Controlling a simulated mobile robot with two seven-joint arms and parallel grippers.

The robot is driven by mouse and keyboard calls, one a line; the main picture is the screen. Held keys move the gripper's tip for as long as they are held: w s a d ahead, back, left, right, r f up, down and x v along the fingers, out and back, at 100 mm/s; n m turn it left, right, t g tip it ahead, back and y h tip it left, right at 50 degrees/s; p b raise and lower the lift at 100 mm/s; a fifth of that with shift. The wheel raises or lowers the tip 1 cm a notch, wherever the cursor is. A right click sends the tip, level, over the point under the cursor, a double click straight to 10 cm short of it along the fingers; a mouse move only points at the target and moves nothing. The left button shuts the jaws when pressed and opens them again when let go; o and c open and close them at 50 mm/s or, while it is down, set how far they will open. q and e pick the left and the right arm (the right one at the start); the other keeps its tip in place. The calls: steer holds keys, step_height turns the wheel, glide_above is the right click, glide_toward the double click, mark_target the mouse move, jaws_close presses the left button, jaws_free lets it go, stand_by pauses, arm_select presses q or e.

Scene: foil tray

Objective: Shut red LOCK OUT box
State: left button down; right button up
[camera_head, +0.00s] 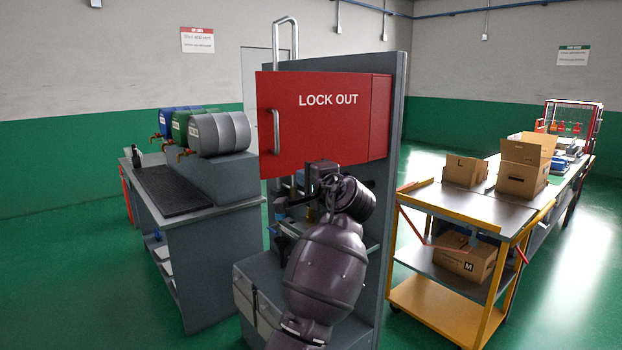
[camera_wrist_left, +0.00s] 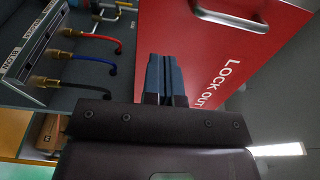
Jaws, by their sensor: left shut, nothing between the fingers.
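The red LOCK OUT box (camera_head: 381,118) is mounted on a grey upright panel. Its red door (camera_head: 325,125), with white lettering and a metal handle (camera_head: 276,132) at the left, looks swung out from the body; its exact angle and the box's inside are hidden. My left gripper (camera_head: 322,170) is at the door's lower edge in the head view. In the left wrist view its fingers (camera_wrist_left: 165,70) are shut and empty, close beside the red door (camera_wrist_left: 225,55); I cannot tell whether they touch. The handle (camera_wrist_left: 232,18) is beyond the fingertips there. My right gripper is not in view.
The grey panel (camera_head: 397,90) stands behind the box. Coloured hoses (camera_wrist_left: 95,63) lie left of the fingers in the wrist view. A grey bench with drums (camera_head: 220,133) is left; a yellow cart (camera_head: 435,300) with cartons is right.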

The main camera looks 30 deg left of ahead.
mark_target(284, 164)
arm_select(q)
steer(key=p+x, duration=0.1)
steer(key=x, duration=0.7)
steer(key=shift+w+a, duration=0.3)
steer(key=shift+a, duration=0.2)
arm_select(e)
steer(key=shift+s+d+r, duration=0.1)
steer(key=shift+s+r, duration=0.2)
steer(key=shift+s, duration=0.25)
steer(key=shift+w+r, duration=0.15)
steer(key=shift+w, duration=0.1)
arm_select(q)
steer(key=shift+w, duration=0.1)
